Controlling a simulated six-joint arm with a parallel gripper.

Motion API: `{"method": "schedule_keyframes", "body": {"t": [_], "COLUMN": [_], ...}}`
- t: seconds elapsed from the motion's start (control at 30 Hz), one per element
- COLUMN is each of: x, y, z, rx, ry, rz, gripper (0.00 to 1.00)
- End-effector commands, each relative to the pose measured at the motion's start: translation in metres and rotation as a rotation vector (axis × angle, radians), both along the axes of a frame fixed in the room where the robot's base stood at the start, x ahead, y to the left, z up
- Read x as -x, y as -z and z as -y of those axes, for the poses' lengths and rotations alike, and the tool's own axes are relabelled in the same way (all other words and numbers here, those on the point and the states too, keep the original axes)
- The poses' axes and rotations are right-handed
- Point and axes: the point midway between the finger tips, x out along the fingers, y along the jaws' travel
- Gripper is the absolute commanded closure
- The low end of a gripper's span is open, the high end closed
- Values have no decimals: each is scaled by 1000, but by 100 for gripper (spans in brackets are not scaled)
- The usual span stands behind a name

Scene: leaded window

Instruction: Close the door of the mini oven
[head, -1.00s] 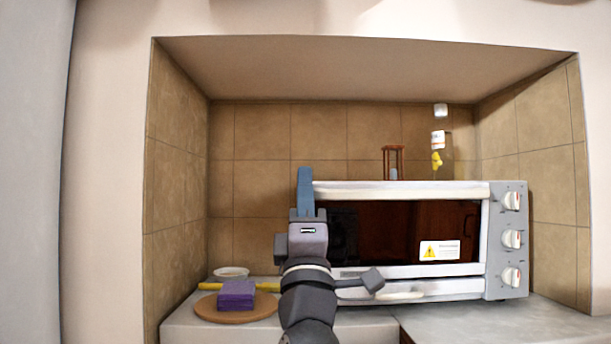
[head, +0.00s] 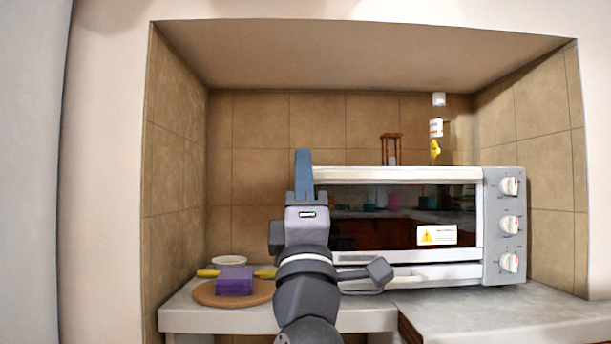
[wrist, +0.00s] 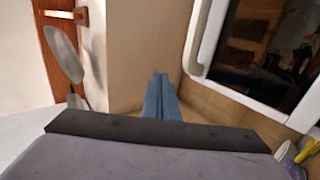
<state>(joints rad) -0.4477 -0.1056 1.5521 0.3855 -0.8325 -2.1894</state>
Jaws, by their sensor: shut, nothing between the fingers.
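The mini oven (head: 505,262) stands on the counter, with its knobs on the right. Its glass door (head: 400,232) is upright and looks nearly flush with the front. I cannot tell whether a small gap remains. The door's pale frame and glass (wrist: 265,50) show at the upper right in the wrist view. My gripper (head: 303,155) points up at the door's left edge and hides part of it. In the wrist view my blue fingers (wrist: 161,80) are together and empty, apart from the door frame in the picture. Contact is unclear from the head view.
A purple block (head: 234,281) rests on a round brown board (head: 204,294) at left, near a white dish (head: 229,260) and a yellow item (head: 207,273). An hourglass-like wooden object (head: 391,148) shows above the oven. The counter at front right (head: 500,318) is clear.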

Motion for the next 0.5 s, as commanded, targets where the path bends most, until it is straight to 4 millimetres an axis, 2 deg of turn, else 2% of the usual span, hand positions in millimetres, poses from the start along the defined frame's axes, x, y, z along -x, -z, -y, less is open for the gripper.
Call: {"method": "schedule_keyframes", "body": {"t": [0.03,0.3,0.5], "x": [13,71,82], "y": [2,1,4], "z": [0,0,0], "rx": [-3,-3,-3], "ry": [-5,-5,0], "rz": [3,2,1], "gripper": [100,100,100]}}
